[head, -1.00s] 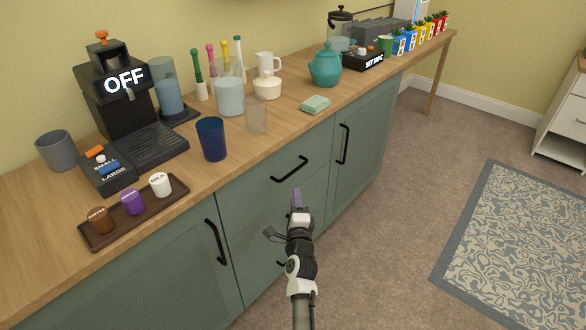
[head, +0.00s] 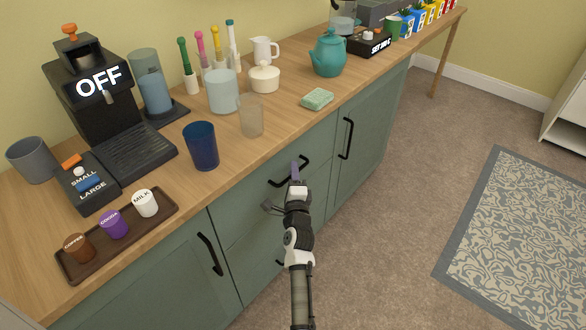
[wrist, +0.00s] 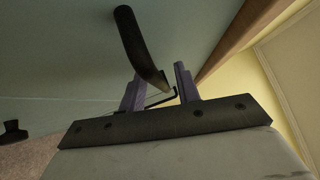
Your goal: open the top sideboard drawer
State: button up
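The top sideboard drawer (head: 250,205) has a plain green front and sits closed, flush with the cabinet face. Its black bar handle (head: 281,177) runs across the front and is partly covered by my gripper (head: 295,172) in the head view. In the wrist view, the handle (wrist: 138,42) comes down between the two purple fingers of my gripper (wrist: 158,78). The fingers are apart, with a gap visible beside the bar, so the gripper is open around or just before the handle. Whether a finger touches the bar cannot be told.
The wooden sideboard top (head: 235,165) carries a coffee machine (head: 95,100), a tray of capsules (head: 165,215), a blue cup (head: 202,145), a teal teapot (head: 328,55) and a sponge (head: 317,99). Doors with black handles flank the drawers. Carpet (head: 405,185) in front is clear up to the rug (head: 525,235).

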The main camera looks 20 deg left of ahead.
jog(key=shift+c, duration=0.4)
grip_shut()
jog(key=shift+d, duration=0.1)
